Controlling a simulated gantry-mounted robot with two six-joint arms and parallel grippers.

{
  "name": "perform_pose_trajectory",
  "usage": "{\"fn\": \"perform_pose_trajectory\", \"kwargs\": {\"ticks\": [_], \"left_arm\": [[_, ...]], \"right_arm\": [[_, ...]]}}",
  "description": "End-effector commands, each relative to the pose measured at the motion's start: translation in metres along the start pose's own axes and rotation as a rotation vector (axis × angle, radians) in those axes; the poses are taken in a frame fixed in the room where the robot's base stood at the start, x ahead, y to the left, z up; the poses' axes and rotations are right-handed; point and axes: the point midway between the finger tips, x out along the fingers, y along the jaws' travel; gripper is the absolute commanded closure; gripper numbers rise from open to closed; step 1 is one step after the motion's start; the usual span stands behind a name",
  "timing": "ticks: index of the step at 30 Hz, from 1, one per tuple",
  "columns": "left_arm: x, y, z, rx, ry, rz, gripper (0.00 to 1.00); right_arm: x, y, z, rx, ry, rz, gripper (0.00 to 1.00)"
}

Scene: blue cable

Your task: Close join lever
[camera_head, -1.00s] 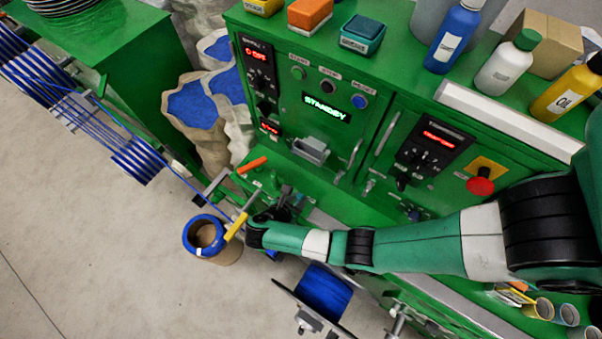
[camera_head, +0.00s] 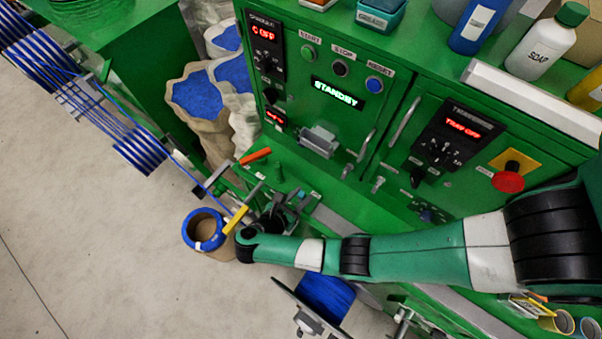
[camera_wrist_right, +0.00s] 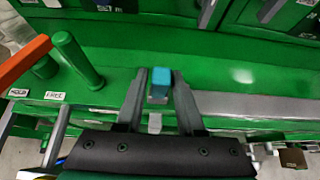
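A small lever with a teal-blue cap (camera_wrist_right: 160,83) stands on the green machine ledge. In the right wrist view the cap lies between the two grey fingers of my right gripper (camera_wrist_right: 160,90), with the fingers apart on either side of it. In the head view this gripper (camera_head: 278,208) is over the ledge, and the small teal piece (camera_head: 301,195) shows at its tips. I cannot read a label that names the join lever. An orange-handled lever (camera_head: 255,156) is nearby; it also shows at the left of the right wrist view (camera_wrist_right: 24,62). My left gripper is not in view.
A yellow handle (camera_head: 236,219) and a blue-rimmed cardboard spool (camera_head: 204,232) are left of my right gripper. A blue cable spool (camera_head: 325,296) is below the forearm. The green control cabinet (camera_head: 400,110) rises behind. A green post (camera_wrist_right: 77,59) stands beside the orange lever.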

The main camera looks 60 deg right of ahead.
Motion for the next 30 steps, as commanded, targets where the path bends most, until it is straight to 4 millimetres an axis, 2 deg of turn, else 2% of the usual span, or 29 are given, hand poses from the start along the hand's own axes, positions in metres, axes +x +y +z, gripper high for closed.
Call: {"fn": "perform_pose_trajectory", "kwargs": {"ticks": [1, 2, 3, 11, 14, 18, 21, 24, 30], "left_arm": [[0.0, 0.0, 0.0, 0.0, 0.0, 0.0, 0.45], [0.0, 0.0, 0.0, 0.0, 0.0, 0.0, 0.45], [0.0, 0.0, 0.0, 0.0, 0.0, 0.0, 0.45], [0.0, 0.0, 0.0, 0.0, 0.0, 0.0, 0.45], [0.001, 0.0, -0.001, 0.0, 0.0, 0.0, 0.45], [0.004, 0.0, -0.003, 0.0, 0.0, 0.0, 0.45], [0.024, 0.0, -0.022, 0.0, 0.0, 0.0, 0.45], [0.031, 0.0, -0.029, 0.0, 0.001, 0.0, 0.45], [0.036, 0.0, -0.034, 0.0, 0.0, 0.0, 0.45]], "right_arm": [[0.0, 0.0, 0.0, 0.0, 0.001, 0.0, 0.52], [0.0, 0.0, 0.0, 0.0, 0.001, 0.0, 0.46], [0.0, 0.0, 0.0, 0.0, 0.001, 0.0, 0.45], [-0.001, 0.0, 0.0, 0.0, 0.001, 0.0, 0.45], [-0.008, 0.001, 0.0, 0.0, 0.002, 0.001, 0.45], [-0.036, 0.001, 0.001, -0.001, 0.003, 0.005, 0.45], [-0.064, 0.001, 0.009, -0.005, 0.001, 0.003, 0.45], [-0.085, 0.001, 0.006, -0.004, 0.001, 0.003, 0.45], [-0.112, 0.001, 0.001, -0.001, 0.002, 0.001, 0.45]]}}
